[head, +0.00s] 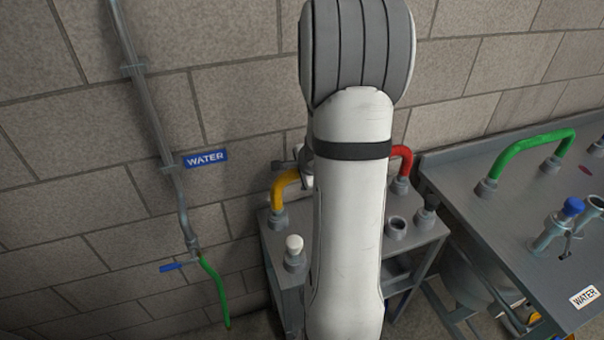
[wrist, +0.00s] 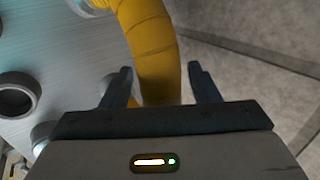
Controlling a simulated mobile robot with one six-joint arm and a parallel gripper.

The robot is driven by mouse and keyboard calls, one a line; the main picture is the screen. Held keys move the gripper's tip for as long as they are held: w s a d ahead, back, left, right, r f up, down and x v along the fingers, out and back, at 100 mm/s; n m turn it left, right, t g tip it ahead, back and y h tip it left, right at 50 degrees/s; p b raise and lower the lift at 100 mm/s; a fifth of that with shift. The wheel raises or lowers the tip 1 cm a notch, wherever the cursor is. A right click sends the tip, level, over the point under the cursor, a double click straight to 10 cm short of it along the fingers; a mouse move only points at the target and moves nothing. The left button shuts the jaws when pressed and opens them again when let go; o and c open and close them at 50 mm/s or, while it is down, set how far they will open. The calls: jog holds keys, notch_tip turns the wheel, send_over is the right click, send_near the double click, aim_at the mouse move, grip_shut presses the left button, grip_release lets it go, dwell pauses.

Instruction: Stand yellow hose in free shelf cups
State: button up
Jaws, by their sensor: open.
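The yellow hose (head: 284,187) arches up from a grey cup (head: 278,218) at the left of the small grey shelf (head: 277,250) in the head view. Its other end is hidden behind my arm. In the wrist view the yellow hose (wrist: 150,40) runs down between the two fingers of my gripper (wrist: 160,72). The fingers are open, with a gap on either side of the hose. An empty cup (head: 397,226) shows on the shelf's right side, and an empty round cup also shows in the wrist view (wrist: 17,97). My arm hides the middle of the shelf.
A red hose (head: 404,158) stands at the shelf's back right. A white-topped fitting (head: 294,250) stands at its front left. A bench (head: 500,225) with a green hose (head: 530,145) and a blue-topped valve (head: 573,207) is at right. The block wall (head: 240,80) is close behind.

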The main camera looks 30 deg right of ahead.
jog(key=p+v, duration=0.3)
jog(key=v, duration=0.5)
jog(key=shift+p, duration=0.35)
jog(key=s+a+r+n+y, duration=0.2)
jog(key=a+r+n, duration=0.3)
jog(key=a, duration=0.4)
jog(key=s+a+r+n+y, duration=0.1)
jog(key=a+r+n+y, duration=0.15)
jog(key=a+n, duration=0.6)
jog(key=s+a+r+n+g+h, duration=0.1)
jog(key=s+a+r+n, duration=0.1)
jog(key=s, duration=0.4)
jog(key=s+a+r+n+g+h, duration=0.2)
jog(key=s+n, duration=0.3)
jog(key=s, duration=0.1)
jog(key=shift+a+g, duration=0.3)
jog(key=shift+a, duration=0.1)
jog(key=shift+s, duration=0.15)
jog(key=shift+c, duration=0.2)
